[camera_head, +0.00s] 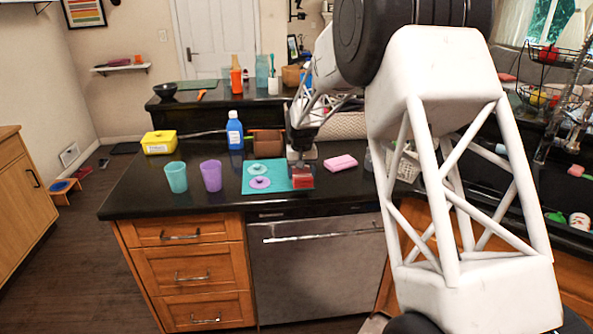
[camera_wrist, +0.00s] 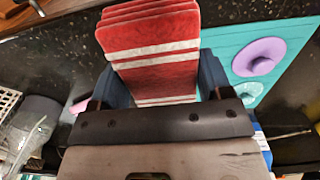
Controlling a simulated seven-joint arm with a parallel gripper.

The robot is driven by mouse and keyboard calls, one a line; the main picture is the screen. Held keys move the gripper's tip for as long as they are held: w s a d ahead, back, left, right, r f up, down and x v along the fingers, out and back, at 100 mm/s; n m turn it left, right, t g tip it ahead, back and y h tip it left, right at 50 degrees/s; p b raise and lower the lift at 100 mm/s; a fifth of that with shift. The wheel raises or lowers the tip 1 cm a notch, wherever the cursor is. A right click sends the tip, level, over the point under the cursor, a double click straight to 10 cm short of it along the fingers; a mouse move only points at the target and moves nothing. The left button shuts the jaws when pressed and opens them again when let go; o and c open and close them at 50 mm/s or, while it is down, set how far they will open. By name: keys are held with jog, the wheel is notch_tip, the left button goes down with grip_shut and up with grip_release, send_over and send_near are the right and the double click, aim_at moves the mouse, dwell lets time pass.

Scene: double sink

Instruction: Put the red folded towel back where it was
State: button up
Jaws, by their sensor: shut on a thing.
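The red folded towel (camera_head: 301,179) has white stripes. In the wrist view the towel (camera_wrist: 152,42) sits between the two dark blue fingers of my gripper (camera_wrist: 157,85), which is shut on it. In the head view my gripper (camera_head: 300,166) points down at the right end of the turquoise mat (camera_head: 276,168), with the towel at its tip. The towel overlaps the mat's right front corner in that view. I cannot tell whether it touches the mat or counter. The gripper hides part of the towel's top.
Two lids, one purple (camera_head: 260,183), lie on the mat. A pink sponge (camera_head: 340,162) is to the right. A teal cup (camera_head: 176,177) and a purple cup (camera_head: 211,175) stand left. A blue bottle (camera_head: 234,132) and a brown holder (camera_head: 267,143) stand behind. The black counter's front-left is clear.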

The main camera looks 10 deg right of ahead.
jog(key=w, duration=0.6)
jog(key=w+f, duration=0.1)
jog(key=w, duration=0.2)
jog(key=shift+w+a, duration=0.1)
jog(key=shift+a, duration=0.1)
jog(key=shift+f, duration=1.65)
jog(key=shift+f, duration=0.15)
jog(key=o, duration=0.8)
notch_tip(320, 180, up, 12)
jog(key=shift+r, duration=0.15)
